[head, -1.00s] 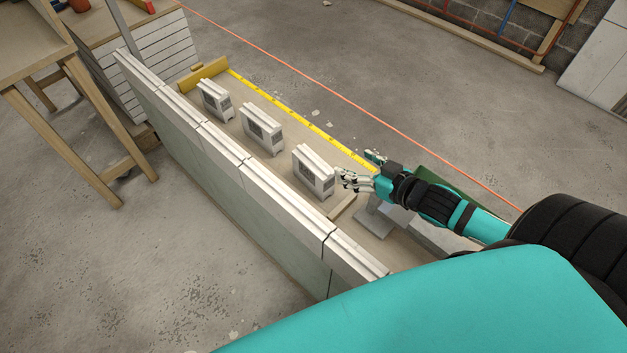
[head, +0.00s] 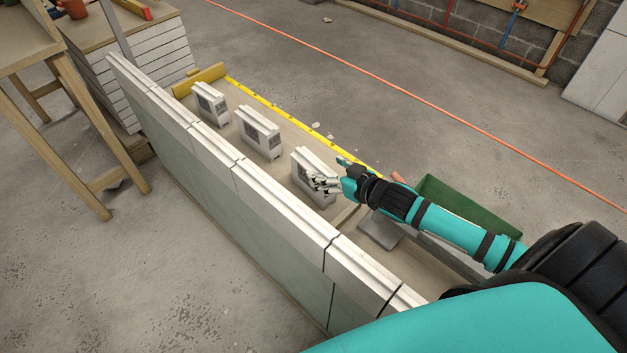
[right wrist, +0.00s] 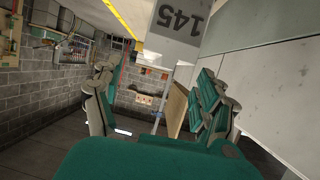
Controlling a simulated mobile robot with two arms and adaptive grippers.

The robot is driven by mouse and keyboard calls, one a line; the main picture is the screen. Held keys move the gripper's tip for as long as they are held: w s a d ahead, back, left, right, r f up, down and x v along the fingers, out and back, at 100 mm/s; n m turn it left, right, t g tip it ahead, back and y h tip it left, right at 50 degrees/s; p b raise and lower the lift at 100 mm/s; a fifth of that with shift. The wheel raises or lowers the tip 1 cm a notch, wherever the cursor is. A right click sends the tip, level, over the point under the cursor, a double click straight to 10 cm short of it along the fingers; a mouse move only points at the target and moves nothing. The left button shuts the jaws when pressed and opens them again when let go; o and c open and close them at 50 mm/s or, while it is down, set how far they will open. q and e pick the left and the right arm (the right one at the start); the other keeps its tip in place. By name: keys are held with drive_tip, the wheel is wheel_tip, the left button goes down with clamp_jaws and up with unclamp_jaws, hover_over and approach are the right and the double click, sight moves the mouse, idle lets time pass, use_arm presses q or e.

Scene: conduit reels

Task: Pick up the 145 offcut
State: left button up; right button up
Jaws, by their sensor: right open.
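The 145 offcut is a pale block with a grey label. Its upside-down "145" label (right wrist: 180,22) shows close up at the top of the right wrist view. In the head view the offcut nearest my right gripper (head: 311,168) appears to be this one; its label is not readable there. It stands on the board beside the long pale wall. My right gripper (head: 327,172) is at its right end, partly covering it. In the right wrist view the fingers (right wrist: 155,103) are spread apart with nothing held between them. My left gripper is not in view.
Two similar offcuts stand farther back, a middle one (head: 258,132) and a far one (head: 210,104). A long pale wall (head: 235,170) runs along their left. A yellow strip (head: 295,124) edges the board. A green tray (head: 470,205) and a grey metal piece (head: 380,230) are near my right arm.

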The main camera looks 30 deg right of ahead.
sight(319, 166)
drive_tip(key=shift+x, duration=1)
drive_tip(key=b+x, duration=0.2)
drive_tip(key=x, duration=0.2)
drive_tip(key=shift+f, duration=0.15)
drive_tip(key=shift+w+a+f, duration=0.15)
drive_tip(key=shift+w+a, duration=0.05)
drive_tip(key=shift+w, duration=0.15)
clamp_jaws()
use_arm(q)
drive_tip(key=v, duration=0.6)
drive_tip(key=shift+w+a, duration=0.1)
